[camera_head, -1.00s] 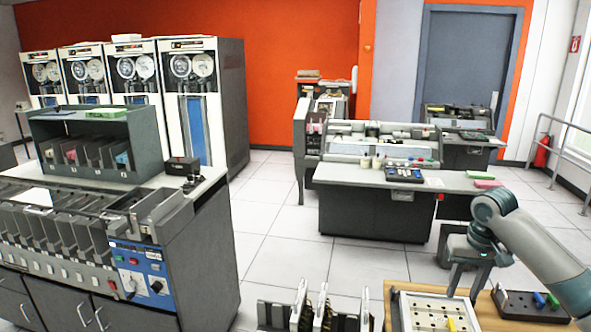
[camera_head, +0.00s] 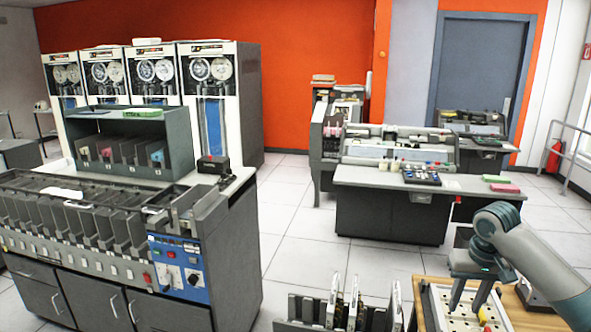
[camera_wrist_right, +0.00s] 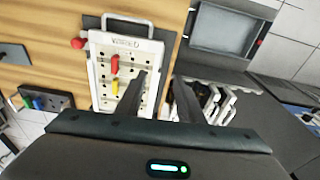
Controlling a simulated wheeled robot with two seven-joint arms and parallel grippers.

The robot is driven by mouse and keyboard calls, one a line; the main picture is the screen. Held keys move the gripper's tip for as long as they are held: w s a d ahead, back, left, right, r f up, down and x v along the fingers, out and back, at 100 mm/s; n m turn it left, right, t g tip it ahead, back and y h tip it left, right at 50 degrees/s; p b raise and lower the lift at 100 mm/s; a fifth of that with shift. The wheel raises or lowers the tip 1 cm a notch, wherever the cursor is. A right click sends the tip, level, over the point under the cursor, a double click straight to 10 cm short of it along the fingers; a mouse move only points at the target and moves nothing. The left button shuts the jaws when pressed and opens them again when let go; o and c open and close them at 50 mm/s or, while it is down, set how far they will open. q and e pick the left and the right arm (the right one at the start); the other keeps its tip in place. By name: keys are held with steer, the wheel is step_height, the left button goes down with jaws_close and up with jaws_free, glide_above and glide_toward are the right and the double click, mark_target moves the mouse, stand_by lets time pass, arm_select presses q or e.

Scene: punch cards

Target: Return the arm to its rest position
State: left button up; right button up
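My right arm comes in at the lower right of the head view. Its gripper (camera_head: 468,298) points down over the white pegboard (camera_head: 436,311) on the wooden table. In the right wrist view the two dark fingers (camera_wrist_right: 160,100) stand apart with nothing held between them. The white pegboard (camera_wrist_right: 104,70) with red and yellow pegs lies beyond the fingers there. Whether the fingers touch the board cannot be told. My left arm and gripper are not in view.
A grey card sorter (camera_head: 115,225) stands at the left. A desk machine (camera_head: 400,205) stands at centre right. A rack with upright plates (camera_head: 335,310) is left of the pegboard. A black block with coloured knobs (camera_wrist_right: 45,100) lies near the board. Floor between the machines is clear.

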steer(key=s+a+f+n+t+y, duration=0.1)
steer(key=s+a+f+n, duration=0.1)
steer(key=s+a+f, duration=0.8)
steer(key=s+a+f+n+y, duration=0.1)
steer(key=s+a+f+n, duration=0.2)
steer(key=s+a+f, duration=0.65)
steer(key=s+d+f+t+h, duration=0.1)
steer(key=s+f, duration=0.2)
steer(key=s, duration=0.7)
steer(key=s+d+f, duration=0.1)
steer(key=s+f, duration=0.1)
steer(key=s, duration=0.9)
step_height(320, 180, down, 30)
steer(key=s+f+g, duration=0.1)
steer(key=s, duration=0.1)
steer(key=s+d+f+g+b, duration=0.1)
steer(key=s+d+f, duration=0.1)
steer(key=s+f, duration=1.4)
steer(key=shift+s+d+h, duration=0.3)
steer(key=shift+s+d, duration=0.1)
steer(key=shift+s, duration=0.1)
